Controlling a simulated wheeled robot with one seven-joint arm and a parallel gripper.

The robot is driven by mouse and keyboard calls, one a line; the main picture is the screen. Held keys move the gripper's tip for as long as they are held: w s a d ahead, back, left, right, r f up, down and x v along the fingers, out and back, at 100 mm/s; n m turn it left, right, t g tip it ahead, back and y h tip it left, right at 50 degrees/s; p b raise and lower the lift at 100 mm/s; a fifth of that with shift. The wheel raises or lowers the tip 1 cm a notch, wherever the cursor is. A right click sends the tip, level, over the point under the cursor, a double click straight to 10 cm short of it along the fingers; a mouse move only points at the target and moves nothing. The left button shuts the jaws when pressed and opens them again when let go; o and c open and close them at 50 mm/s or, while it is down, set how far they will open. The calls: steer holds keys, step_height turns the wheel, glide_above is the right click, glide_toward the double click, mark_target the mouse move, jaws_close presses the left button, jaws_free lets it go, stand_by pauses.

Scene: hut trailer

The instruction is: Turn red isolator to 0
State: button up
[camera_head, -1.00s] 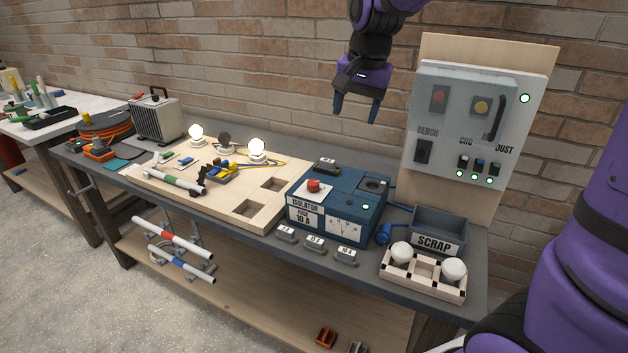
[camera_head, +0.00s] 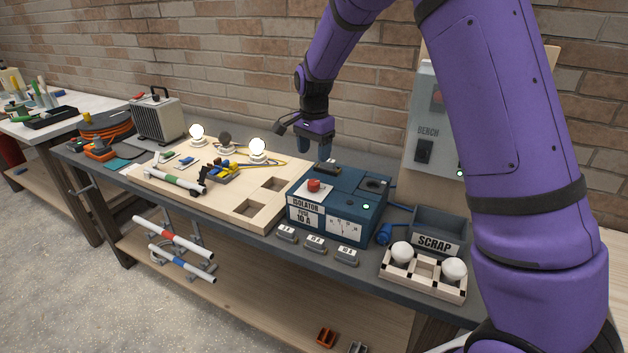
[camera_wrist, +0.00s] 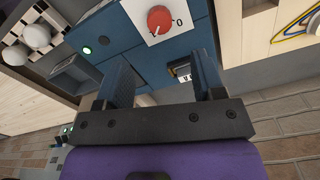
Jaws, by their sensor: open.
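The red isolator knob (camera_head: 314,185) sits on a white plate on top of the blue isolator box (camera_head: 362,207). In the wrist view the red knob (camera_wrist: 160,19) shows a pale pointer line aimed to the lower left, and a "0" is printed to its right. My gripper (camera_head: 316,145) is above the back of the box, pointing down. In the wrist view my gripper (camera_wrist: 165,78) has its two fingers apart with nothing held between them. The knob lies beyond the fingertips and is not touched. A small fuse-like part (camera_head: 326,166) lies on the box's back edge.
Two bulbs on the wooden board (camera_head: 262,212) glow. Several small grey blocks (camera_head: 315,243) stand before the box. The scrap bin (camera_head: 437,228) and a bulb tray (camera_head: 422,280) are to the right.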

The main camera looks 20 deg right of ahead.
mark_target(314, 182)
step_height(314, 182, down, 10)
steer(key=shift+r, duration=0.25)
steer(key=shift+c, duration=0.4)
steer(key=c, duration=0.9)
steer(key=shift+o, duration=0.2)
